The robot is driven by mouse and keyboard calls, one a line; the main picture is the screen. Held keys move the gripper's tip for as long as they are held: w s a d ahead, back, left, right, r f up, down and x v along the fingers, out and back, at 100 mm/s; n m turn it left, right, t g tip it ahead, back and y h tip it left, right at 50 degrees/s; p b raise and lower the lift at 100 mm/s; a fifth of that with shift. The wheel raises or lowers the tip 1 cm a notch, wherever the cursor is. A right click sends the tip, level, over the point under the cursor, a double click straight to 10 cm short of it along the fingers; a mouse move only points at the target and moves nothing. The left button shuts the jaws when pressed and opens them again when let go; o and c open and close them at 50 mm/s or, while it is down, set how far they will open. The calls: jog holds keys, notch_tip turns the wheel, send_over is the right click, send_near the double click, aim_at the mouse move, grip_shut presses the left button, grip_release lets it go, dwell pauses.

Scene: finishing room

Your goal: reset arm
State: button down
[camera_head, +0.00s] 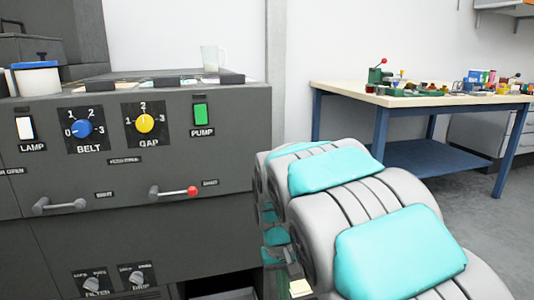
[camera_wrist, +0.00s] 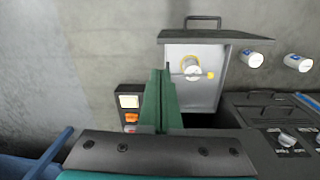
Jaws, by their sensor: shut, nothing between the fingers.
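My gripper (camera_wrist: 160,85) shows in the wrist view as two green fingers pressed together, shut and empty. It points at a grey wall, left of an open box (camera_wrist: 205,85) with a raised lid and a round fitting inside. Whether the fingers touch anything is not visible. In the head view my grey and turquoise arm fills the lower right, in front of the grey machine's right side. The gripper itself cannot be made out there.
The grey machine (camera_head: 130,240) has a blue BELT knob (camera_head: 83,128), a yellow GAP knob (camera_head: 145,123) and a green PUMP switch (camera_head: 201,114). A clear jug (camera_head: 211,58) stands on top. A cluttered workbench (camera_head: 345,93) is at right; floor shows beside it.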

jog(key=s+d+r+p, duration=0.1)
jog(key=s+d, duration=0.2)
jog(key=s, duration=0.6)
jog(key=s+d+r+m+g+p, duration=0.1)
jog(key=s+d, duration=0.3)
jog(key=s, duration=0.6)
jog(key=s+d+r+y+p, duration=0.1)
jog(key=s+d+r+p, duration=0.1)
jog(key=s, duration=0.7)
jog(key=shift+s+d+r+m+g, duration=0.35)
jog(key=shift+d+r, duration=0.25)
jog(key=shift+d, duration=0.55)
jog(key=shift+w, duration=0.1)
